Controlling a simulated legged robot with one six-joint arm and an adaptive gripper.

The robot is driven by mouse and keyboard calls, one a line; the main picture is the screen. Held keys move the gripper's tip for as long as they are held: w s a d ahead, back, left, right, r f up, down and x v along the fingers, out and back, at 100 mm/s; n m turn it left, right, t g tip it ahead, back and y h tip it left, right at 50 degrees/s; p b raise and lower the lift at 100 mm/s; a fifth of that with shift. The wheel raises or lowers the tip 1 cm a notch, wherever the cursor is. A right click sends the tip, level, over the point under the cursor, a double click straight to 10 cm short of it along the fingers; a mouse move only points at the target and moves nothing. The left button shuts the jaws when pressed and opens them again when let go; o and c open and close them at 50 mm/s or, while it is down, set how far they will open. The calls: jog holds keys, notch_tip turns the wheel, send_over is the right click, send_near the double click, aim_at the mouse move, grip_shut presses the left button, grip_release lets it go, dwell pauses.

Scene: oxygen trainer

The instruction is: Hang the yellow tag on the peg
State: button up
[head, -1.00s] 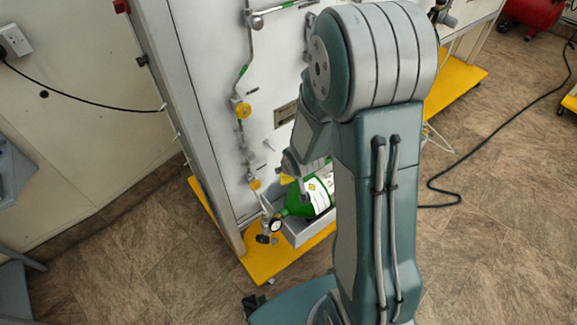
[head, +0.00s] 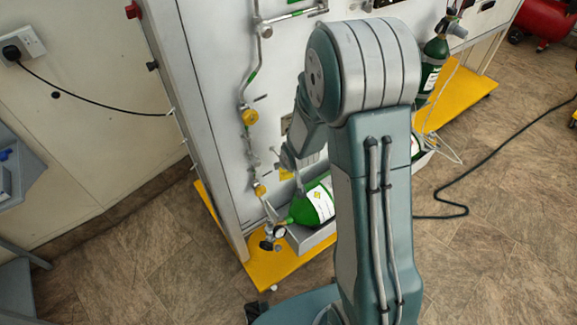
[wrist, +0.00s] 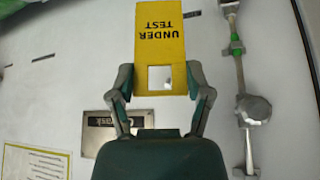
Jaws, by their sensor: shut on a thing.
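The yellow tag (wrist: 160,40) reads "UNDER TEST", upside down in the wrist view, and has a square hole near its gripped end. My gripper (wrist: 160,80) is shut on that end, a finger at each side. The tag stands out in front of the white panel (wrist: 70,85), which shows through the hole. In the head view my gripper (head: 287,160) is close to the panel, with a small bit of the tag (head: 285,174) showing beneath it. I cannot make out the peg for certain; my arm hides part of the panel.
A pipe with a grey valve knob (wrist: 254,108) runs right of the tag in the wrist view. A green cylinder (head: 313,205) lies in a grey tray below my gripper. Yellow valve knobs (head: 249,117) line the panel's pipe. A metal plate (wrist: 105,128) sits behind my gripper.

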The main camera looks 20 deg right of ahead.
aim_at(277, 154)
jog(key=shift+w+a+f, duration=0.1)
jog(key=shift+w+a, duration=0.2)
jog(key=shift+w, duration=0.55)
jog(key=shift+w+a+f, duration=0.1)
jog(key=shift+w+a, duration=0.2)
jog(key=shift+w, duration=0.5)
jog(key=shift+w+a+f, duration=0.15)
jog(key=shift+w+f, duration=0.3)
jog(key=shift+w, duration=0.2)
jog(key=o, duration=0.8)
jog(key=shift+r, duration=0.1)
jog(key=shift+v, duration=3.6)
